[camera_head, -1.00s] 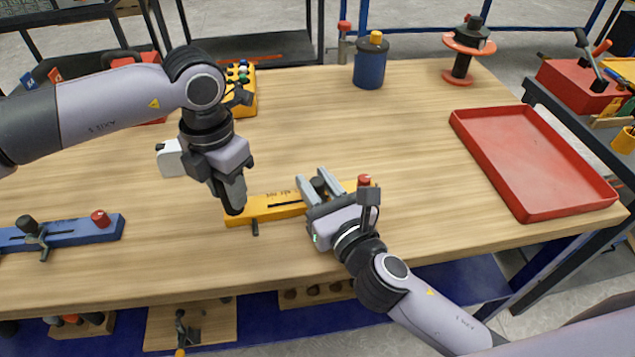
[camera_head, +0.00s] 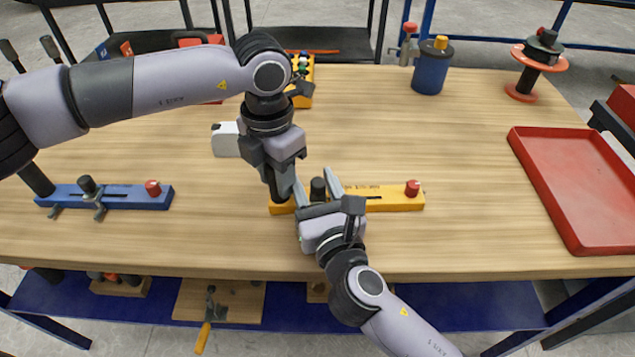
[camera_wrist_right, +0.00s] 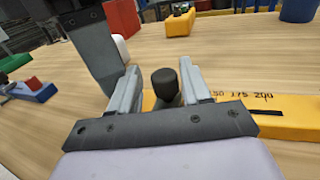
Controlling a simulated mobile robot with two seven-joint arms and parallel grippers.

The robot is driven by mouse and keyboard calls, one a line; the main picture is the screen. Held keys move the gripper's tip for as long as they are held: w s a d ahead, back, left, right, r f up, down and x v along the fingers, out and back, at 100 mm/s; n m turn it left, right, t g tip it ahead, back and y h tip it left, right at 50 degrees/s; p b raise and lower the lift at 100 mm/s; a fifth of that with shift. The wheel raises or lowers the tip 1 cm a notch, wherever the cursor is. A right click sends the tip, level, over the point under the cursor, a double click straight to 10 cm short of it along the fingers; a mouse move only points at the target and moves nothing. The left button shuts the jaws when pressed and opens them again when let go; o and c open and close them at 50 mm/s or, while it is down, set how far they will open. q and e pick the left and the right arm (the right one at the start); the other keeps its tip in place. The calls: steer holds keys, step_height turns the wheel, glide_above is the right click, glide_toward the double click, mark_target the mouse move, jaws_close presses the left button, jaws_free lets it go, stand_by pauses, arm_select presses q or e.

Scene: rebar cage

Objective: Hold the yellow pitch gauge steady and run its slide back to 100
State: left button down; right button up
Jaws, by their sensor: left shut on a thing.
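The yellow pitch gauge (camera_head: 382,199) lies on the bench, with a red cap (camera_head: 412,187) at its right end. My left gripper (camera_head: 281,194) points down and is shut on the gauge's left end. The gauge's slide has a black knob (camera_head: 318,190), now left of the gauge's middle. My right gripper (camera_head: 320,188) is open, with a finger on each side of the knob. In the right wrist view the knob (camera_wrist_right: 165,86) stands between the fingers, closer to the right one. Scale marks ending in 175 and 200 show right of it; the 100 mark is hidden.
A blue gauge (camera_head: 130,197) lies at the left. A white block (camera_head: 225,139) sits behind my left gripper. A blue pot (camera_head: 431,70), an orange-and-black spool (camera_head: 533,65) and a red tray (camera_head: 575,200) stand at the back and right. The bench between gauge and tray is clear.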

steer(key=shift+s, duration=0.1)
steer(key=v, duration=0.7)
steer(key=shift+s, duration=0.15)
arm_select(q)
steer(key=c, duration=0.7)
jaws_free()
steer(key=shift+o, duration=0.2)
steer(key=shift+r, duration=0.1)
